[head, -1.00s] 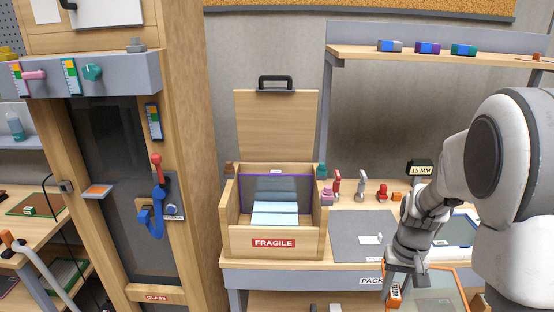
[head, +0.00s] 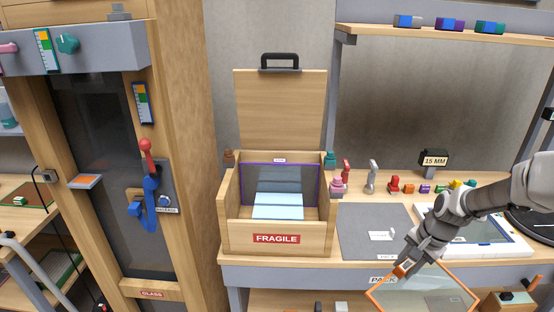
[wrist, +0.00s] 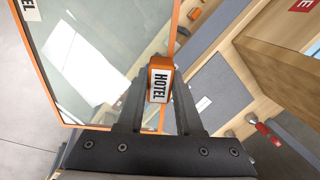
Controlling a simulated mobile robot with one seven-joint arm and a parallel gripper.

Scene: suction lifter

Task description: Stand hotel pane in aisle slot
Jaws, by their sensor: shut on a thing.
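The hotel pane (head: 424,290) is a clear sheet with an orange edge, held tilted in front of the bench's front edge, low on the right. In the wrist view the pane (wrist: 95,60) fills the upper left, and its orange tab reading HOTEL (wrist: 159,82) sits between the fingers. My gripper (head: 403,268) is shut on that tab; its fingers also show in the wrist view (wrist: 158,95). No slot labelled aisle can be read. A wooden crate marked FRAGILE (head: 232,236) stands open on the bench, with a purple-edged pane (head: 300,180) upright inside.
A grey mat (head: 365,228) and a white-framed tray (head: 512,244) lie on the bench right of the crate. Small coloured blocks (head: 425,188) and a 15 MM sign (head: 434,160) stand behind. A tall wooden cabinet (head: 185,150) with a blue handle (head: 151,198) stands left.

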